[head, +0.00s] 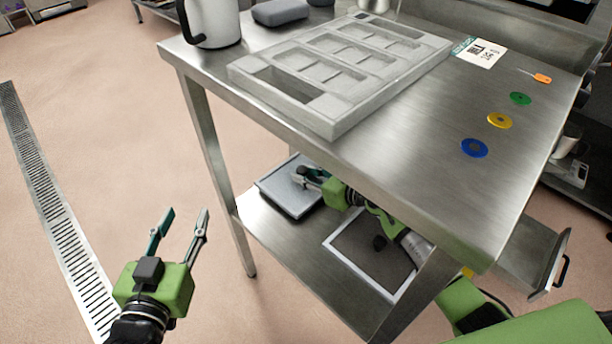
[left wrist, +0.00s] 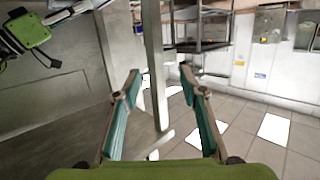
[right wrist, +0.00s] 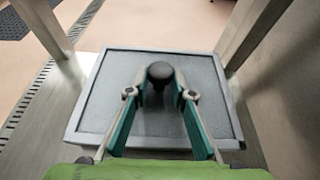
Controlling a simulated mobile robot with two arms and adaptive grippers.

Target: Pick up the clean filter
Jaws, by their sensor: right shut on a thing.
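The clean filter (head: 284,203), a pale grey panel in a grey frame, is at the left end of the lower shelf under the steel table. My right gripper (head: 306,177) reaches under the tabletop and is over this filter. In the right wrist view, the filter (right wrist: 95,105) fills the middle, and my right gripper (right wrist: 159,88) is shut on its black knob (right wrist: 160,72). I cannot tell whether the filter is clear of the shelf. My left gripper (head: 185,222) is open and empty over the floor, left of the table.
A second panel (head: 372,250), dark with a white frame and black knob, is on the lower shelf to the right. The grey mould tray (head: 335,125), a jug (head: 214,22), coloured discs and a card are on the tabletop. Table legs flank the shelf.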

